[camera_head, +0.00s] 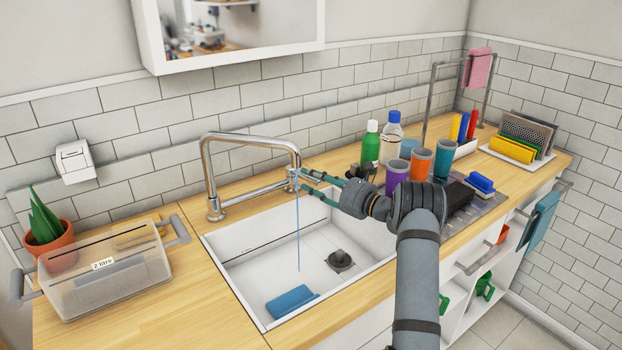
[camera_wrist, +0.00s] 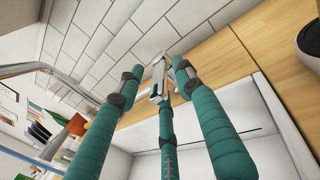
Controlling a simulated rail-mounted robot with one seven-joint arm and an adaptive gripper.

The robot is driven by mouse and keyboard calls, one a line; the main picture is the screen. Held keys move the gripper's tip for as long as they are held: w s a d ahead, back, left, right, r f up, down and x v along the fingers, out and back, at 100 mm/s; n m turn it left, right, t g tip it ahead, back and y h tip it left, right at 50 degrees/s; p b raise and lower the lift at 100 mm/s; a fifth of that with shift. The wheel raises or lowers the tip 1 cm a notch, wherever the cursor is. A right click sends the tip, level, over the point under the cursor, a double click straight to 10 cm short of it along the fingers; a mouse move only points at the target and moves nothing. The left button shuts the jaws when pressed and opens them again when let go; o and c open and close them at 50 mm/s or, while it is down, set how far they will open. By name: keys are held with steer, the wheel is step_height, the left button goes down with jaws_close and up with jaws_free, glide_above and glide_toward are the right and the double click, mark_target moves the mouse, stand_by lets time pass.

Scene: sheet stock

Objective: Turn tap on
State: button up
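The chrome tap (camera_head: 250,138) arches over the white sink (camera_head: 228,262) in the head view. A thin blue stream of water (camera_head: 298,235) runs from its spout down into the basin. My gripper (camera_head: 304,180) is at the spout end of the tap, coming from the right. In the wrist view its teal fingers (camera_wrist: 160,82) are spread apart, with a small chrome part of the tap (camera_wrist: 158,76) between the tips. Whether a finger touches that part is unclear. The tap's tube (camera_wrist: 28,69) shows at the left of the wrist view.
A blue sponge (camera_head: 291,301) and a dark drain piece (camera_head: 340,260) lie in the sink. A clear box (camera_head: 105,283) and potted plant (camera_head: 47,235) stand left.

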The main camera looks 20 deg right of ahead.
steer(key=v, duration=0.6)
steer(key=shift+s+d, duration=0.15)
steer(key=shift+s, duration=0.1)
steer(key=shift+c, duration=0.2)
